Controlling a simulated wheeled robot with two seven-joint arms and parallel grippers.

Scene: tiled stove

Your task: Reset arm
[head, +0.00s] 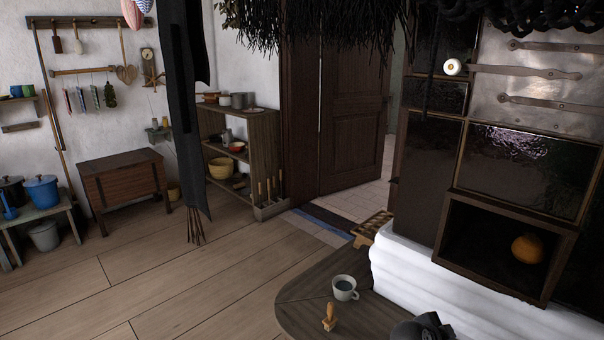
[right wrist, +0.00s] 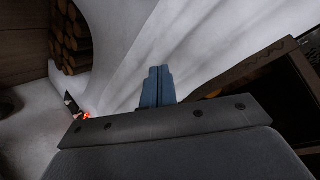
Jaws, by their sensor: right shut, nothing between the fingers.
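My right gripper (right wrist: 159,72) shows in the right wrist view, its two blue-grey fingers closed together with nothing between them. They point towards a white plastered surface (right wrist: 130,50), and I cannot tell the exact gap. The task names no object.
A dark wooden bench top (head: 300,295) holds a grey mug (head: 345,288) and a small wooden-handled tool (head: 329,318). A stove niche holds an orange round pot (head: 527,249). In the right wrist view, stacked logs (right wrist: 72,38) sit upper left. The plank floor (head: 170,285) is clear.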

